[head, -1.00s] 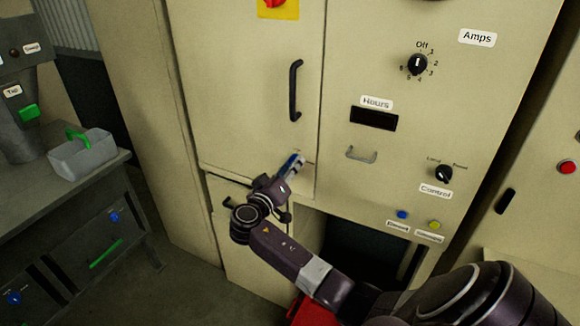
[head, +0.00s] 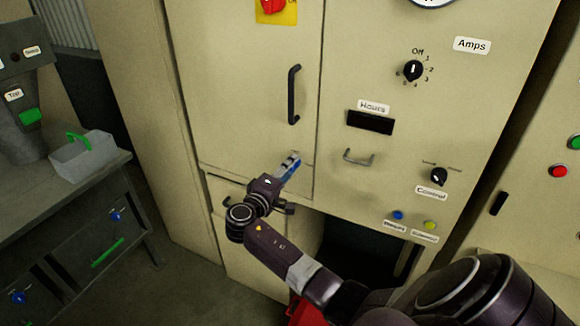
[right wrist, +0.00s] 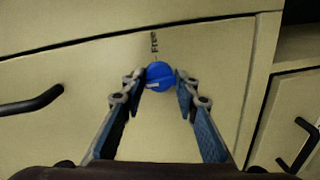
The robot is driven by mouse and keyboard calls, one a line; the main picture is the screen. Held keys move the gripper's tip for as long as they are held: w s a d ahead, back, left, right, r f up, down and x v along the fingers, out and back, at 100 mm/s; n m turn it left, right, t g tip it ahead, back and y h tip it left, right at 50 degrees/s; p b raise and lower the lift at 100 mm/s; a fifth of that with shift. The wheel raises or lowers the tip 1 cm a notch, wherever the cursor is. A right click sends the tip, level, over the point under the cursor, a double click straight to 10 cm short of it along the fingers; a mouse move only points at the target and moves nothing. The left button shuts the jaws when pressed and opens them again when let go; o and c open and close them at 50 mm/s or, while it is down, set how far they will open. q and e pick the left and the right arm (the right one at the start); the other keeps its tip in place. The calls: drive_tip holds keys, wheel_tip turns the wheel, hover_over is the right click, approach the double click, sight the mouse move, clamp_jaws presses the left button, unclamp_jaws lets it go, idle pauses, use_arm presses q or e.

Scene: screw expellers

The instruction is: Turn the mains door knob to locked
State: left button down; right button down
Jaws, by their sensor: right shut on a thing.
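The mains door knob (right wrist: 160,76) is a round blue knob on the cream cabinet door, with a pale pointer mark across its lower part. The word "Free" is printed just above it in the right wrist view. My right gripper (right wrist: 161,79) is at the knob, with a fingertip on each side of it, shut on it. In the head view my right gripper (head: 291,160) reaches the lower right of the mains door (head: 245,110) and hides most of the knob. My left gripper is not in view.
A black vertical handle (head: 294,95) is above the gripper on the same door. A red switch on a yellow plate (head: 272,6) is higher up. A metal handle (head: 358,157) and the Control knob (head: 438,176) are to the right. A dark opening (head: 365,255) lies below.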

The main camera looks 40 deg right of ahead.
drive_tip(key=shift+r, duration=0.15)
idle(0.3)
drive_tip(key=c, duration=1.5)
unclamp_jaws()
drive_tip(key=v, duration=1.2)
drive_tip(key=shift+s, duration=0.1)
